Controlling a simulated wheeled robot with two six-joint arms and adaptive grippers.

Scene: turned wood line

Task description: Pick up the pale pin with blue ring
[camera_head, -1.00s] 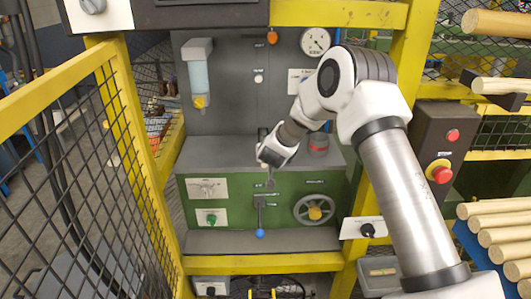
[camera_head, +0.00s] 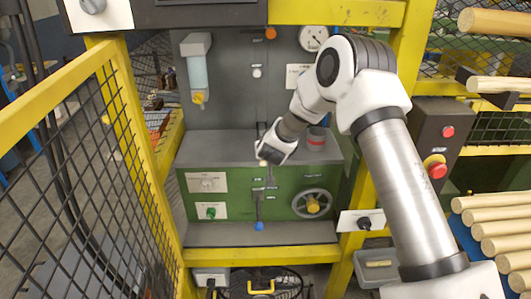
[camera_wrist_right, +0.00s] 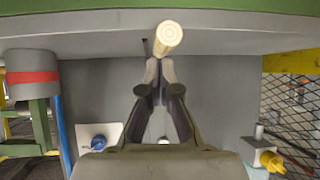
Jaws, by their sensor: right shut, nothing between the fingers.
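My right gripper (camera_head: 263,161) is over the front edge of the machine's grey ledge, and its fingers look small there. In the right wrist view the two fingertips (camera_wrist_right: 160,68) are together with nothing between them. A pale round wooden pin end (camera_wrist_right: 168,36) shows end-on just past the fingertips, apart from the grip as far as I can tell. No blue ring is visible on it, so I cannot tell whether it is the named pin. My left gripper is not in view.
The green machine (camera_head: 235,185) has a handwheel (camera_head: 312,204) and a blue-tipped lever (camera_head: 259,226). A red-banded grey cylinder (camera_wrist_right: 32,76) stands beside the gripper. A yellow mesh fence (camera_head: 60,90) is at left. Several pale rods (camera_head: 495,225) lie at right.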

